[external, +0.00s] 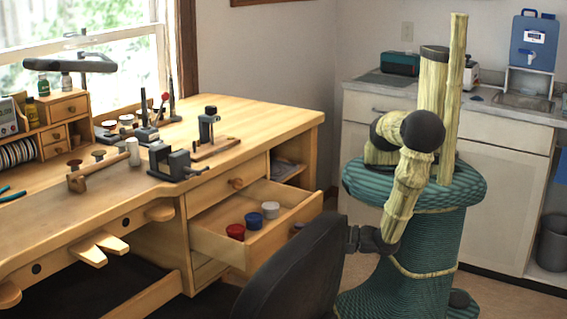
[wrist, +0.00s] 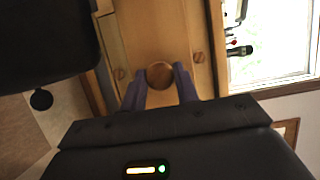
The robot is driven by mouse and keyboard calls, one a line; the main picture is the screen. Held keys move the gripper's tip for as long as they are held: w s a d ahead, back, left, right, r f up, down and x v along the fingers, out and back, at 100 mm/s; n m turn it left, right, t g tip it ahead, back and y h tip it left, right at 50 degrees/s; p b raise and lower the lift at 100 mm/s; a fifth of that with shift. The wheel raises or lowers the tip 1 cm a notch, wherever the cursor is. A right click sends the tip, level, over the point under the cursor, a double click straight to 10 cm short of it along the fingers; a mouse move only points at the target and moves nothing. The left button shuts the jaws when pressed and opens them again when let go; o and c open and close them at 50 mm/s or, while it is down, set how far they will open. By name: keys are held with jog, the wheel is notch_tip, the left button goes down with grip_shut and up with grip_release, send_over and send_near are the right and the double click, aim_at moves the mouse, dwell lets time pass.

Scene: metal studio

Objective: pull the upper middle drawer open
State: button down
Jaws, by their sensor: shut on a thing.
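A wooden drawer (external: 283,231) in the workbench stands pulled out, with its inside showing in the external view. Its front (wrist: 150,35) fills the upper middle of the wrist view, with a round wooden knob (wrist: 160,74) on it. My gripper (wrist: 160,84) has one finger on each side of this knob and is shut on it. In the external view my arm reaches down and left to this drawer front, and the black chair hides much of my gripper.
A red cup (external: 235,232), a blue cup (external: 254,221) and a white cup (external: 270,210) stand inside the open drawer. A black chair (external: 295,270) stands close in front. Tools and a small vise (external: 175,163) are on the workbench top (external: 260,117).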

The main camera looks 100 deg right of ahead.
jog(key=s+a+p, duration=0.1)
jog(key=s+a, duration=0.1)
jog(key=shift+s+a, duration=0.35)
jog(key=c, duration=1.1)
grip_release()
jog(key=shift+o, duration=0.2)
jog(key=v, duration=1.7)
jog(key=shift+b, duration=0.3)
jog(key=shift+s+f, duration=0.1)
jog(key=shift+s, duration=0.05)
